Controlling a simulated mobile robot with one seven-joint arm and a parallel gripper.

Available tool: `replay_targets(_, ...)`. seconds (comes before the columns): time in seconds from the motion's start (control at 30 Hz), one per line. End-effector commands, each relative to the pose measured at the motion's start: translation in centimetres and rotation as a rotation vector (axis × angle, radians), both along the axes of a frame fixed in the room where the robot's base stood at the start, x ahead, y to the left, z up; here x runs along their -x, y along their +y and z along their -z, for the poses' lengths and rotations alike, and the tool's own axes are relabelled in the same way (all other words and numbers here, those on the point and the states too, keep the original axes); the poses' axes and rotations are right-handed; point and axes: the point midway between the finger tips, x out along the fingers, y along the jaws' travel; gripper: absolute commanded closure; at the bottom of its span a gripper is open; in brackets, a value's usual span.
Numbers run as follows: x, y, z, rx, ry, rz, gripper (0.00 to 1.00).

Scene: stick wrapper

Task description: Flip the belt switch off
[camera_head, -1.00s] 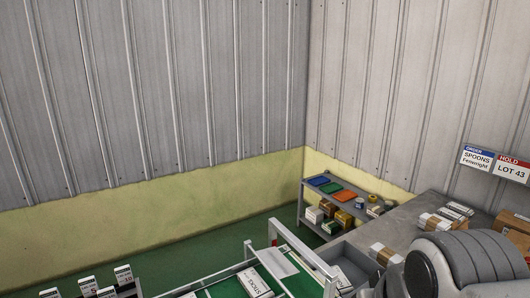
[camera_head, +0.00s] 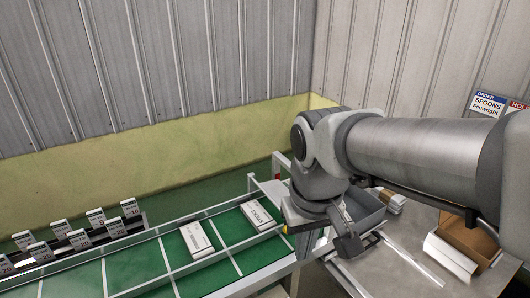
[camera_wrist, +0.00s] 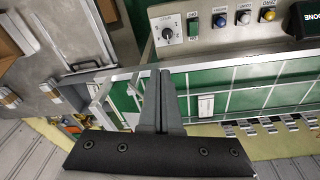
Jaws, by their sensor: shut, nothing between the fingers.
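A control panel (camera_wrist: 205,38) shows at the top of the wrist view. It carries a white dial with a dark knob (camera_wrist: 167,31), a green switch (camera_wrist: 192,24), and a blue (camera_wrist: 220,20), a white (camera_wrist: 243,17) and a yellow (camera_wrist: 267,14) button. The lettering is too small to tell which control is the belt switch. My gripper (camera_wrist: 160,72) is shut and empty, below the dial in that picture and apart from the panel. In the head view my gripper (camera_head: 348,246) hangs near the belt's right end. The panel cannot be made out there.
The green belt (camera_head: 130,268) carries white boxes (camera_head: 197,239) (camera_head: 257,214). A worktable (camera_head: 400,262) with an open cardboard box (camera_head: 468,238) is at right.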

Motion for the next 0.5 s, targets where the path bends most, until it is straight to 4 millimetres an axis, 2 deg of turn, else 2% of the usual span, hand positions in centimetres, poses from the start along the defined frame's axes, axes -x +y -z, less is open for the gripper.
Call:
replay_targets(0.03,-0.4,1.1,1.7,0.011,0.037,-0.03,1.0)
replay_targets(0.2,-1.0,4.4,5.4,0.045,0.146,-0.118,1.0)
replay_targets(0.5,-1.0,9.3,10.8,0.097,0.293,-0.24,1.0)
